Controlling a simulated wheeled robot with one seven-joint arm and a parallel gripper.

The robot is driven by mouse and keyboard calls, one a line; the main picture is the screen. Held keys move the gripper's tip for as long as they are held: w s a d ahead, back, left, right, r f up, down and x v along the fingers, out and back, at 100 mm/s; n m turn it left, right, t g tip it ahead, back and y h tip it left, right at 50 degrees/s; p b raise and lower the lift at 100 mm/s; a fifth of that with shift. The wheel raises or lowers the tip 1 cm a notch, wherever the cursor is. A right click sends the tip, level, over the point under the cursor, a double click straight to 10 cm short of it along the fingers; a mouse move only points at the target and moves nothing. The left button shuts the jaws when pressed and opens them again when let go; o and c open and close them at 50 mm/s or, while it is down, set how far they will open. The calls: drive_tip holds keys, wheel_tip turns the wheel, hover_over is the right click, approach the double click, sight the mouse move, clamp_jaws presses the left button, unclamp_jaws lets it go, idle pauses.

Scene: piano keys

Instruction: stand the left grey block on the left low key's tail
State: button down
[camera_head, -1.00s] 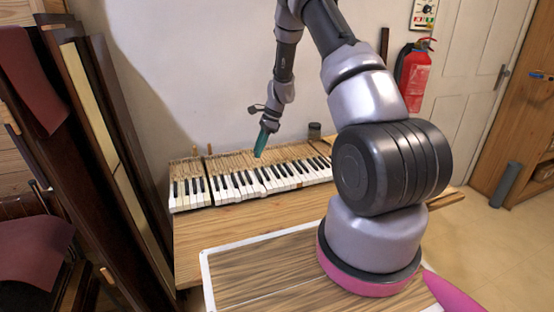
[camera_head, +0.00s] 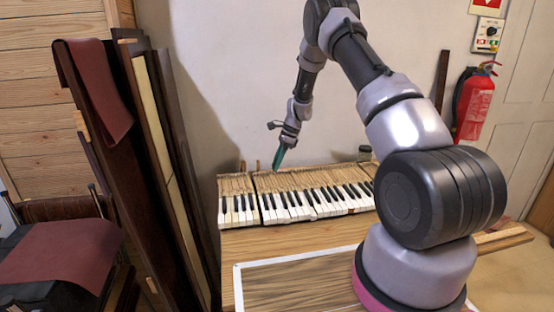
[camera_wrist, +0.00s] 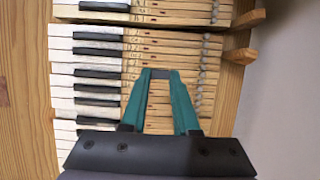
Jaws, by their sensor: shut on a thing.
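My gripper (camera_head: 276,168) has teal fingers and hangs just above the wooden key tails, toward the left part of the keyboard. In the wrist view my gripper (camera_wrist: 161,76) is shut on a small grey block (camera_wrist: 160,73), seen end-on between the fingertips. The block is too small to make out in the head view. Below it lie the pale wooden key tails (camera_wrist: 165,50), with the white and black key fronts (camera_wrist: 90,70) to the left. I cannot tell which key sits low. The fingers hide some tails.
The keyboard (camera_head: 300,200) lies on a wooden bench (camera_head: 290,240) against the wall. A gap parts a short group of keys at its left end from the rest. A small dark jar (camera_head: 365,153) stands behind the right part. Dark boards (camera_head: 110,150) lean at the left.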

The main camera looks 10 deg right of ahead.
sight(273, 184)
drive_tip(key=shift+f, duration=3)
drive_tip(key=shift+f, duration=0.4)
drive_tip(key=c, duration=1)
unclamp_jaws()
drive_tip(key=shift+r, duration=0.1)
drive_tip(key=shift+r, duration=1.05)
drive_tip(key=o, duration=0.6)
drive_tip(key=shift+c, duration=0.2)
